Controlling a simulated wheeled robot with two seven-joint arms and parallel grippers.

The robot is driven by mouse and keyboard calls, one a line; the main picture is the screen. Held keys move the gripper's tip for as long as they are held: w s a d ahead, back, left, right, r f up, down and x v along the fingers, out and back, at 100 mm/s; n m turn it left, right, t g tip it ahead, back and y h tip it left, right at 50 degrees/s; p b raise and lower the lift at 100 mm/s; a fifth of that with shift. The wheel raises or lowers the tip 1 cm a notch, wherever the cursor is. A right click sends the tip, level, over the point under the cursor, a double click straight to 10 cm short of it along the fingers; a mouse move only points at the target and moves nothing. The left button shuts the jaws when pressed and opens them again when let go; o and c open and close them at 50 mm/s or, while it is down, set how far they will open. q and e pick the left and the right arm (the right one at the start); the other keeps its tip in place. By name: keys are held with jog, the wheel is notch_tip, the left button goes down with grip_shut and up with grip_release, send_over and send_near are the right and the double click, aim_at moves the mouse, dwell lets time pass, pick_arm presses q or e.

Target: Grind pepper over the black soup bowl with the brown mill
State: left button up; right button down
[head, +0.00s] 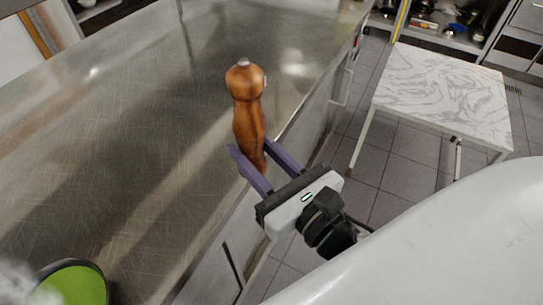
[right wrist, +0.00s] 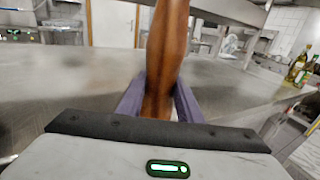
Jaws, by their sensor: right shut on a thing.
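The brown wooden pepper mill (head: 247,108) stands roughly upright near the front edge of the steel counter, a small metal knob on its top. My right gripper (head: 250,149) is shut on its lower part, one purple finger on each side. The mill (right wrist: 167,45) also rises between the fingers in the right wrist view; its top is cut off there. I cannot tell whether its base touches the counter. The black bowl (head: 103,272) with green soup is at the bottom left of the head view, partly cut off, well apart from the mill. My left gripper is not in view.
The steel counter (head: 130,130) is bare between mill and bowl. A white blur covers the bowl's left side. A marble-topped table (head: 445,95) stands across the tiled floor at the right. Bottles (right wrist: 300,68) show at the right of the right wrist view.

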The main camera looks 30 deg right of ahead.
jog(key=a+r+n+g+y, duration=0.1)
jog(key=a+r+n+y, duration=0.25)
jog(key=a, duration=0.45)
jog(key=a+r+n+g+y, duration=0.2)
jog(key=a+r+y, duration=0.3)
jog(key=a, duration=0.2)
jog(key=s+a+f+n+g+y, duration=0.5)
jog(key=a+g, duration=0.1)
jog(key=a, duration=0.2)
jog(key=s+a+f, duration=0.1)
jog(key=s+a, duration=0.1)
jog(key=a, duration=1.1)
jog(key=shift+f, duration=0.25)
jog(key=shift+a, duration=0.1)
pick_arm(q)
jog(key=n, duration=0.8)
